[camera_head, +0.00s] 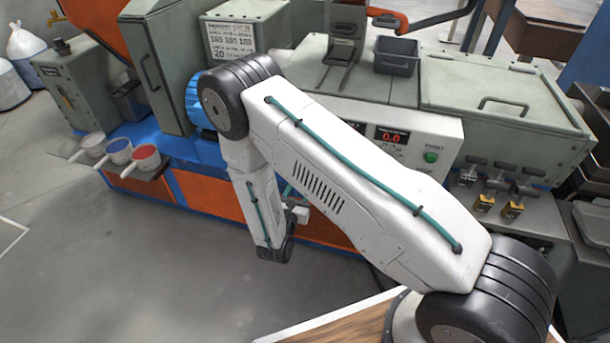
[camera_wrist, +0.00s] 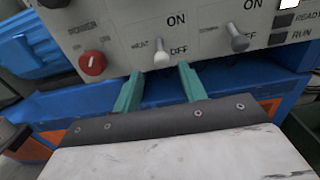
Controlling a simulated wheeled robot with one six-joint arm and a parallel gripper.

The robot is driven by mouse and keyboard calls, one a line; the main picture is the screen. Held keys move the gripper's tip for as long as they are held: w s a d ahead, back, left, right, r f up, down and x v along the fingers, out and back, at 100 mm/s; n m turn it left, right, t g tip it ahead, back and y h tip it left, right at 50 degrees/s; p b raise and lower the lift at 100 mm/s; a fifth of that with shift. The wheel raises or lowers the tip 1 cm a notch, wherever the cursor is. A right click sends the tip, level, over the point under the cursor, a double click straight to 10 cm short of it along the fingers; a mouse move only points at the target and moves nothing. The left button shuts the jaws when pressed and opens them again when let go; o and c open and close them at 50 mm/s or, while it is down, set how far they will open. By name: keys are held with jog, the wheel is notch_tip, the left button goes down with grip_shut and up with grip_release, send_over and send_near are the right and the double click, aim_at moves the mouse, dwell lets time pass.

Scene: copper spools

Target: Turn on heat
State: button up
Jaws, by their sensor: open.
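In the wrist view a pale control panel (camera_wrist: 205,48) fills the top. A toggle switch (camera_wrist: 160,58) with a pale lever sits in its middle. Its small label is blurred, perhaps "HEAT", with ON above and OFF below; the lever points down toward OFF. A second toggle switch (camera_wrist: 238,40) to the right also points down toward OFF. My gripper (camera_wrist: 160,69) is open, its two teal fingers just below the first switch, one on each side in the picture. I cannot tell whether they touch the panel. In the head view my arm hides the switches.
A red power knob (camera_wrist: 92,63) is left of the first switch. READY and RUN indicators are at the far right. The head view shows a red 0.0 display (camera_head: 391,136) and a green button (camera_head: 431,157). Three cups on the left include a red-filled one (camera_head: 145,158).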

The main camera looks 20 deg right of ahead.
jog(key=x, duration=0.7)
jog(key=shift+s, duration=0.1)
grip_shut()
